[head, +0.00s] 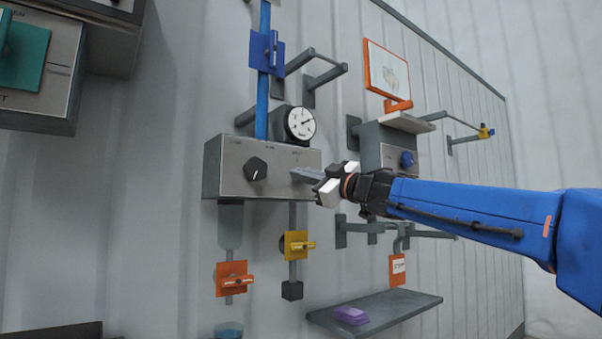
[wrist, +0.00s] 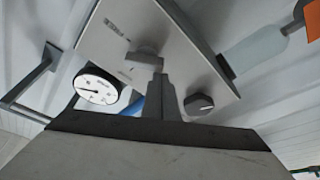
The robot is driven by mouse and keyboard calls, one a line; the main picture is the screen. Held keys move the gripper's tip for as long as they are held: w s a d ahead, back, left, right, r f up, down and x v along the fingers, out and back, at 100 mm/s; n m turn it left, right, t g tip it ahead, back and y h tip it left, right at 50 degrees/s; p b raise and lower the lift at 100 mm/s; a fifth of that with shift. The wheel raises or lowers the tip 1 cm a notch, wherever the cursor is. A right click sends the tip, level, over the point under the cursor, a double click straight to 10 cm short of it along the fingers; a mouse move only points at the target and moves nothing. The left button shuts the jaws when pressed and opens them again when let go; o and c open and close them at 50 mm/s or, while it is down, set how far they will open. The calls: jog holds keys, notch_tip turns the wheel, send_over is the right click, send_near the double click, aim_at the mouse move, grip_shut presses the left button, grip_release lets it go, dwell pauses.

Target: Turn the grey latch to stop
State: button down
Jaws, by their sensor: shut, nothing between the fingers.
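The grey latch (wrist: 147,56) is on a metal panel box (wrist: 125,30), straight ahead of my fingertips in the wrist view. It looks like a short flat bar with a small stem. My gripper (wrist: 160,77) is shut and empty, its tips right at the latch; I cannot tell whether they touch it. The labels by the latch are too small to read.
A black knob (head: 256,169) is left of my gripper on the same panel. A round gauge (head: 300,124) stands above it. Yellow (head: 297,245) and orange (head: 233,279) valve handles sit below. A grey shelf (head: 400,309) with a purple block (head: 351,315) is at lower right.

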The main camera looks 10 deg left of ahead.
jog(key=n+g, duration=0.1)
jog(key=n, duration=0.2)
jog(key=w+f+n+g+h, duration=0.1)
jog(key=n, duration=0.3)
jog(key=d+f+n+g, duration=0.1)
jog(key=n, duration=0.2)
jog(key=shift+w+f+n+g, duration=0.1)
jog(key=shift+w+n+g, duration=0.05)
jog(key=shift+n+g, duration=0.2)
dwell(0.6)
